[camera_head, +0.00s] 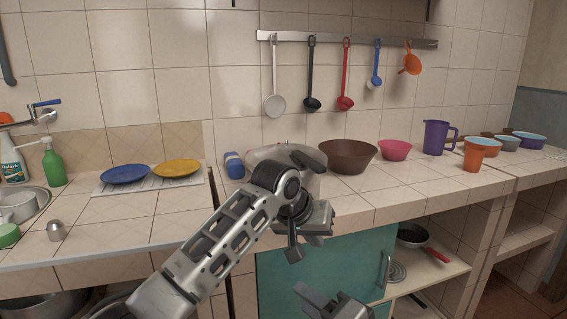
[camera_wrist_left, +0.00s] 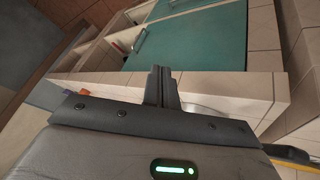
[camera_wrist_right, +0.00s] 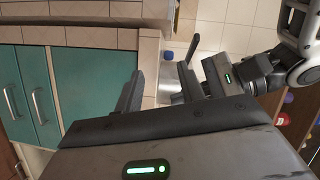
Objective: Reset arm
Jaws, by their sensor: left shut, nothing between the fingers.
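The task names no object, only my arm. My left gripper (camera_head: 293,252) hangs in front of the counter edge in the head view, with its arm reaching in from the lower left. In the left wrist view its two fingers (camera_wrist_left: 162,85) are pressed together with nothing between them. My right gripper (camera_head: 321,293) is low at the bottom edge of the head view, below the left one. In the right wrist view its fingers (camera_wrist_right: 162,72) stand apart, with nothing seen held between them. My left gripper (camera_wrist_right: 213,78) shows just beyond them.
The teal cabinet door (camera_head: 320,278) is close behind both grippers. The tiled counter (camera_head: 365,205) carries a brown bowl (camera_head: 347,156), pink bowl (camera_head: 395,150), purple jug (camera_head: 436,138), orange cup (camera_head: 473,155) and blue plate (camera_head: 125,174). A pan (camera_head: 412,236) sits on the shelf.

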